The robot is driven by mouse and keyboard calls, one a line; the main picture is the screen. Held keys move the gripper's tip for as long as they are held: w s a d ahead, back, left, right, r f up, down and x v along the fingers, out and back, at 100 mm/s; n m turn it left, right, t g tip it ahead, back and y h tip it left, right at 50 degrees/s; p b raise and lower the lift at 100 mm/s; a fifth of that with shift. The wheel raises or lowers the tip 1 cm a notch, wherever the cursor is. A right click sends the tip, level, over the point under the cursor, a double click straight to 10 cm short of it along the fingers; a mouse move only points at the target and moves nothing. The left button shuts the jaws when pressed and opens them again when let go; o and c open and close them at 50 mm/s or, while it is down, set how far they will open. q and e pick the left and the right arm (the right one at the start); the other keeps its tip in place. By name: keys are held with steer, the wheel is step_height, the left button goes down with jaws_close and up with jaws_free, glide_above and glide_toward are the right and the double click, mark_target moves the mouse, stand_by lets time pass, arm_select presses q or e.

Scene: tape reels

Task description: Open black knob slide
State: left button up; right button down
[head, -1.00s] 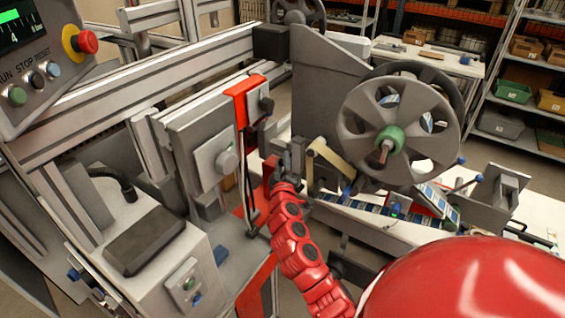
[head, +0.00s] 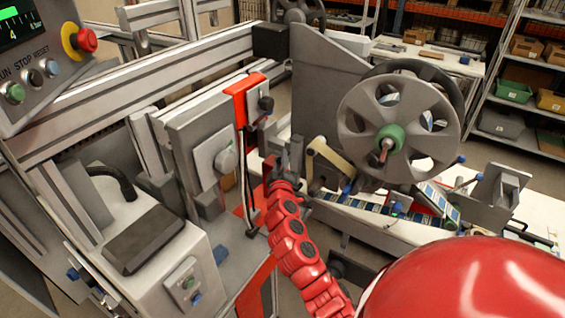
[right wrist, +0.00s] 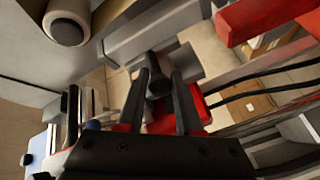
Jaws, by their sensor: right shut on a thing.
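In the right wrist view a black knob (right wrist: 155,66) on a short stem stands between the two dark fingers of my right gripper (right wrist: 158,86), which is shut on it. In the head view my right gripper (head: 282,160) is beside the grey machine front, left of the big reel. The knob cannot be made out there, being small and hidden by the gripper and red wrist. Red parts (right wrist: 200,104) lie close behind the right finger. My left gripper is not in view.
The large grey reel (head: 399,130) with a green hub is right of my gripper. A red bracket (head: 240,92) with cables stands to its left. The control panel (head: 40,65) is upper left. A pale roller (right wrist: 68,20) is at the wrist view's upper left.

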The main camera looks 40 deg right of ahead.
steer(key=w+b, duration=0.1)
steer(key=w, duration=0.1)
steer(key=w+a+b, duration=0.2)
steer(key=w+b, duration=0.1)
steer(key=shift+w+a+f, duration=0.15)
steer(key=shift+w+f, duration=0.1)
steer(key=shift+w, duration=0.05)
steer(key=shift+w+a+r, duration=0.1)
steer(key=shift+w, duration=0.1)
steer(key=shift+r, duration=0.1)
steer(key=c, duration=0.6)
jaws_free()
steer(key=shift+s, duration=0.1)
steer(key=b+v, duration=0.4)
steer(key=v, duration=1.3)
steer(key=shift+a, duration=0.15)
steer(key=shift+s, duration=0.1)
